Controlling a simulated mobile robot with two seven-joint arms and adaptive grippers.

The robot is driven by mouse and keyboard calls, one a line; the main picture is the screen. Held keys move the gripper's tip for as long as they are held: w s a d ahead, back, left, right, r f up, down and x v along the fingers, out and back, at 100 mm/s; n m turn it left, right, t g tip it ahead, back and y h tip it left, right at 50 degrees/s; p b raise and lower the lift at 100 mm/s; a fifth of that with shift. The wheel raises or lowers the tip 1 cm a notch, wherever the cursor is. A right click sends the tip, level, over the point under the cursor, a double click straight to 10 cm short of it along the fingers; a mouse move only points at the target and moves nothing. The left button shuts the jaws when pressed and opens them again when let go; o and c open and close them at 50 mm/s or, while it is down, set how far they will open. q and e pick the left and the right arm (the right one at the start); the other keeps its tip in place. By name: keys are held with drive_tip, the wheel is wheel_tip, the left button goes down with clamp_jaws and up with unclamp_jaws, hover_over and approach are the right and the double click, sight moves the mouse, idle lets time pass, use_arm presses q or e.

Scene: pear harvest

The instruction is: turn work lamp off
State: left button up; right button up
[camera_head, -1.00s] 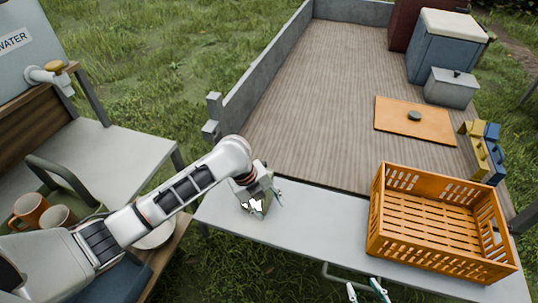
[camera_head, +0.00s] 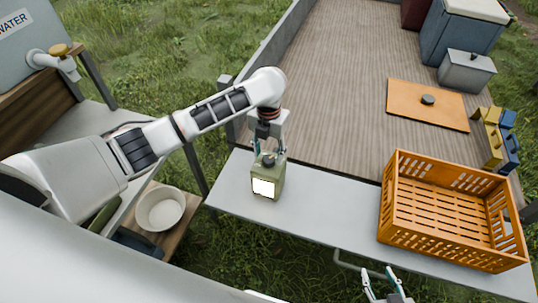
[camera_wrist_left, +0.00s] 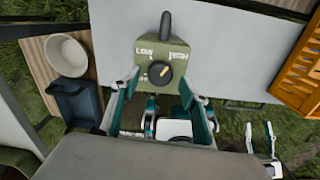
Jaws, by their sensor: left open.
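The work lamp (camera_head: 262,187), a small olive-green box with a bright white front face, stands upright on the grey bench. It is lit. In the left wrist view its top (camera_wrist_left: 148,47) shows a handle, a LOW label, a partly readable label on the right, and a dark round knob (camera_wrist_left: 155,77) with an orange pointer tilted toward the right label. My left gripper (camera_head: 268,152) points down just above the lamp. Its open fingers stand on either side of the knob; contact cannot be told. My right gripper (camera_head: 386,284) is open and empty at the bottom.
An orange crate (camera_head: 445,247) stands on the bench (camera_head: 325,215) to the right of the lamp. The bench between them is clear. A white bowl (camera_head: 160,209) sits on a lower shelf to the left. An orange board (camera_head: 410,108) lies on the wooden deck behind.

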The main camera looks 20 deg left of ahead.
use_arm(q)
drive_tip(key=shift+f, duration=0.9)
drive_tip(key=c, duration=1.1)
